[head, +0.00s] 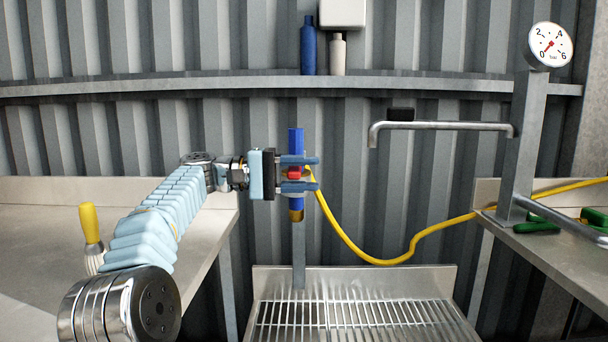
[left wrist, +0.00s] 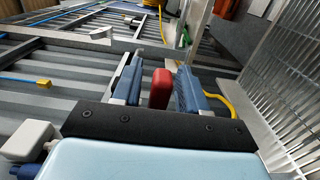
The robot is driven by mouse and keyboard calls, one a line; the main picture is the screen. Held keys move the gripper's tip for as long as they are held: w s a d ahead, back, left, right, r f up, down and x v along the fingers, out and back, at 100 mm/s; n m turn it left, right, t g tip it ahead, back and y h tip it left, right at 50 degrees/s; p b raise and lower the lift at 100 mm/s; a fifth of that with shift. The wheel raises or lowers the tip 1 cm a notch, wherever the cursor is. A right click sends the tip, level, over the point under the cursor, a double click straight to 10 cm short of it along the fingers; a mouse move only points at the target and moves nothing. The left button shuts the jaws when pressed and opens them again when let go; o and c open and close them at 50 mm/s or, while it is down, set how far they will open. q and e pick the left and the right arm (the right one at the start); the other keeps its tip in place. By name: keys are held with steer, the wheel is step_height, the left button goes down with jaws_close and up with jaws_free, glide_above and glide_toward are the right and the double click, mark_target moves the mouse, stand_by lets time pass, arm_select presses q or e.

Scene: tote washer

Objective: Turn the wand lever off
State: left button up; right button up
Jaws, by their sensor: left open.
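The wand is a blue upright body (head: 295,141) with a brass tip at its lower end, in the middle of the head view before the grey wall. Its red lever (head: 293,172) sits partly hidden between the fingers of my left gripper (head: 315,173). The gripper is open, one blue finger above the lever and one below it in the head view. In the left wrist view the red lever (left wrist: 160,89) stands between the two fingers of my gripper (left wrist: 159,84), with narrow gaps beside it. My right gripper is not in view.
A yellow hose (head: 378,260) runs from the wand to the right counter (head: 560,248). A slatted metal drain (head: 350,312) lies below. A pressure gauge (head: 550,45) stands at upper right. A yellow-handled brush (head: 90,224) is on the left counter (head: 35,215).

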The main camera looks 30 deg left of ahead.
arm_select(q)
steer(key=p+v, duration=0.1)
steer(key=v, duration=1.2)
steer(key=shift+a+p, duration=0.4)
steer(key=shift+s, duration=0.15)
